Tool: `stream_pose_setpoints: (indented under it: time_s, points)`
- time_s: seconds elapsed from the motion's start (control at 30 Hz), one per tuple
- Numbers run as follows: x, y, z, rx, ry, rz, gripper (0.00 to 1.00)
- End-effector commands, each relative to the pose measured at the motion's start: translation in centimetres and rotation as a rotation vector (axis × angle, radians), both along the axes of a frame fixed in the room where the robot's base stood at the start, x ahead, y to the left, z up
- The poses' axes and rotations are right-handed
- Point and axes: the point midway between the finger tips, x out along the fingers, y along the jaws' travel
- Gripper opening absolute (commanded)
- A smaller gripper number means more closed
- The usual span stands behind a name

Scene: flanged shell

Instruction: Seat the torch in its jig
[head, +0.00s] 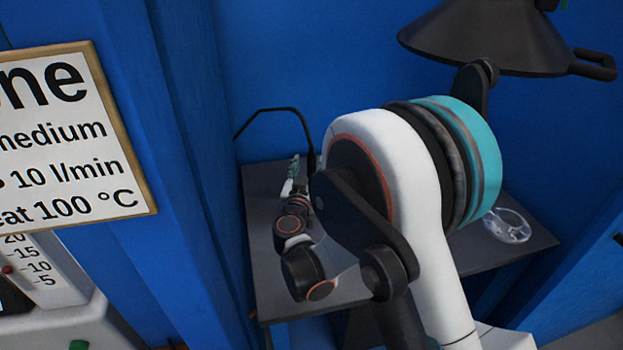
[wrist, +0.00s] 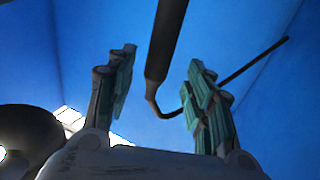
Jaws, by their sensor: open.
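My gripper (head: 292,178) is small in the head view, above the left part of a dark table. In the wrist view my gripper (wrist: 160,95) is open, with its teal-padded fingers wide apart and nothing clasped. A slim black rod with a thin bent line, apparently the torch (wrist: 165,45), shows between the fingers in the picture; its depth relative to them is unclear. In the head view the black torch-like part (head: 311,160) stands just right of my gripper, with its thin line arching left to the wall. I cannot make out the jig; my arm hides much of the table.
The dark table (head: 275,300) stands against blue walls. A clear glass dish (head: 508,226) lies on its right part. A black conical hood (head: 485,40) with a side handle hangs at upper right. A framed sign (head: 70,140) and a gauge unit (head: 45,290) are at left.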

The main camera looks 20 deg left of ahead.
Motion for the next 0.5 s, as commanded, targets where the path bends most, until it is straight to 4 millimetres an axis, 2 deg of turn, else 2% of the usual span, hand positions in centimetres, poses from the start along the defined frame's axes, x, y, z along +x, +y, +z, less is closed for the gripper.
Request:
stream_pose_setpoints:
  time_s: [0.1,0.23,0.5]
  points:
    - [2.0,-0.1,-0.5,0.0,0.0,-0.003,0.48]
    - [3.4,0.2,-0.3,0.0,0.0,-0.002,0.48]
    - [4.0,0.3,-0.1,0.0,0.0,-0.001,0.48]
